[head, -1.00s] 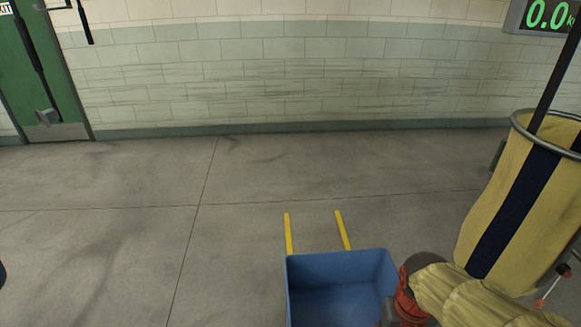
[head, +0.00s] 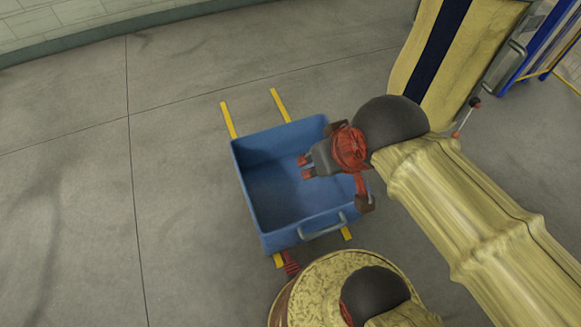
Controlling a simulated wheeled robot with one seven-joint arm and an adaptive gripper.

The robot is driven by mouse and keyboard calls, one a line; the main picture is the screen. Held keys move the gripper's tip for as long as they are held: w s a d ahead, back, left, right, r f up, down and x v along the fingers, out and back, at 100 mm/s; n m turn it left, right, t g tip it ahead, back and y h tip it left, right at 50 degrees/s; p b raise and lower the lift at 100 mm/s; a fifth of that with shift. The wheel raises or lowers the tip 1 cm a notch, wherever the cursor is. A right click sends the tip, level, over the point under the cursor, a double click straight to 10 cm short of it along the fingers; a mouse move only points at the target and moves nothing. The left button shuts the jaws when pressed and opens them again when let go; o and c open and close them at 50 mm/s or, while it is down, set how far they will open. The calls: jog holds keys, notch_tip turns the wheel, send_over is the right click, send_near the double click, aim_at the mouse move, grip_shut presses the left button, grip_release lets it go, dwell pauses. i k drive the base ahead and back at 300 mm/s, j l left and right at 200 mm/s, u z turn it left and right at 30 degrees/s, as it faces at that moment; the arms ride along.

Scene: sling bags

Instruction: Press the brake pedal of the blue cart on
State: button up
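The blue cart (head: 249,199) is an open, box-shaped bin with a grey handle (head: 323,228) on its near side. It stands on the floor between yellow line marks. My gripper (head: 305,167) is above the cart's right part, with its two small red fingertips apart and nothing seen between them. I cannot make out a brake pedal for certain. A small dark red part (head: 290,263) shows below the cart's near edge, partly hidden by my own body; I cannot tell what it belongs to.
A yellow sling bag (head: 461,50) with a dark blue stripe hangs at the upper right. Near it is a lever with a red and black knob (head: 474,103). A blue frame (head: 540,60) stands at the far right. The floor left of the cart is clear.

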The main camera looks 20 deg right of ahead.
aim_at(292, 267)
jog(key=k+j, duration=0.15)
jog(key=k, duration=0.35)
jog(key=k+j, duration=0.1)
jog(key=k, duration=0.4)
